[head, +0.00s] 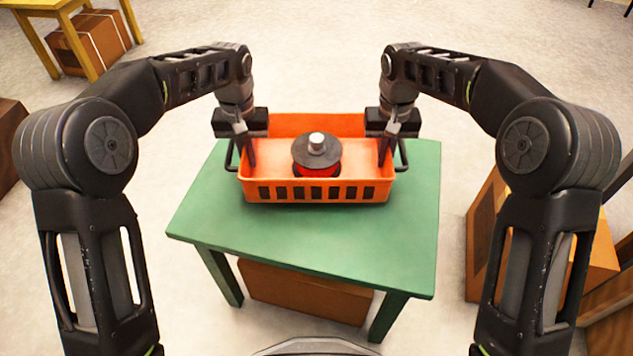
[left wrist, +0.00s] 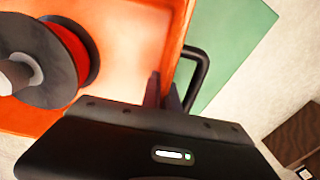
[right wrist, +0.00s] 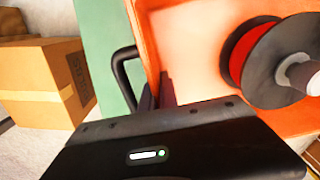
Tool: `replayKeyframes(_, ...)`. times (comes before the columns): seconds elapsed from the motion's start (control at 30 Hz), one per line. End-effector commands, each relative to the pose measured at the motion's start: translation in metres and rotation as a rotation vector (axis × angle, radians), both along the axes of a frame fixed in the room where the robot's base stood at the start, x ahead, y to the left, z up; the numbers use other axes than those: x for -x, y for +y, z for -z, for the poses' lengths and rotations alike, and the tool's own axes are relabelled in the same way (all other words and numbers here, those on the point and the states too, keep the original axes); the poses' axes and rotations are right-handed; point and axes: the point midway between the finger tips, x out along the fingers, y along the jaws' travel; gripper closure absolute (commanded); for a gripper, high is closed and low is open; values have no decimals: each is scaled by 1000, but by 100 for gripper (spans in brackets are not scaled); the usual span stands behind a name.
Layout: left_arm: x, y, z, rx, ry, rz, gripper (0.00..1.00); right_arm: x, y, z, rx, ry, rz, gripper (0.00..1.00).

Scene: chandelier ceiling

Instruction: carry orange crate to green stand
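The orange crate (head: 318,192) is over the top of the green stand (head: 205,215), towards its far side. I cannot tell whether it rests there or is held just above. A spool (head: 317,153) with dark flanges and a red winding is inside the crate. My left gripper (head: 243,152) is at the crate's left end, its fingers close together about the end wall beside the black handle (left wrist: 203,70). My right gripper (head: 390,150) is the same at the right end, by the other handle (right wrist: 117,75). Both look shut on the crate; the fingertips are partly hidden.
A cardboard box (head: 305,290) shows under the green stand. More boxes stand on the floor at right (head: 482,235). A yellow table (head: 75,40) with a box under it is at the far left. The floor beyond the stand is clear.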

Motion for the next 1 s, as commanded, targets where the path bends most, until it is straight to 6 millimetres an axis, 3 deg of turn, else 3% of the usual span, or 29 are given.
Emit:
replayKeyframes(0.37,0,-1,11,1,-1,1,100,0,1,11,-2,-2,0,100)
replayKeyframes(0.93,0,-1,53,1,-2,1,100,0,1,53,-2,-2,0,100)
replayKeyframes(1.0,0,-1,48,1,0,1,91,0,1,48,-1,0,0,91)
